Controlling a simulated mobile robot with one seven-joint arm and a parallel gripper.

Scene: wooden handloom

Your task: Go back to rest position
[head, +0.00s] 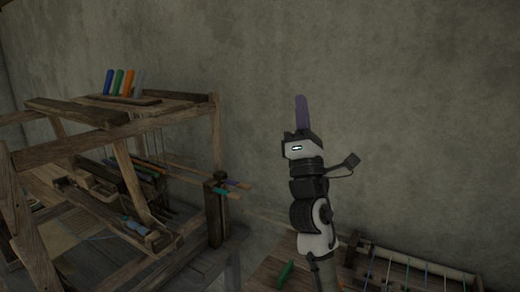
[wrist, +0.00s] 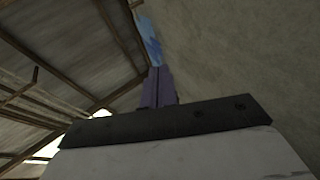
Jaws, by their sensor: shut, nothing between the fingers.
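My gripper (head: 301,113) points straight up at the top of my upright arm, in front of the bare wall in the head view. Its purple fingers are together with nothing between them. In the wrist view the shut fingers (wrist: 157,86) point up toward the roof. The wooden handloom (head: 170,113) stands to the left, clear of my gripper.
Blue, green, orange and grey pieces (head: 127,83) stand in a row on top of the loom. A low wooden table (head: 262,280) at lower right holds a green piece (head: 285,272) and a frame with coloured threads (head: 415,272). The space around my gripper is free.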

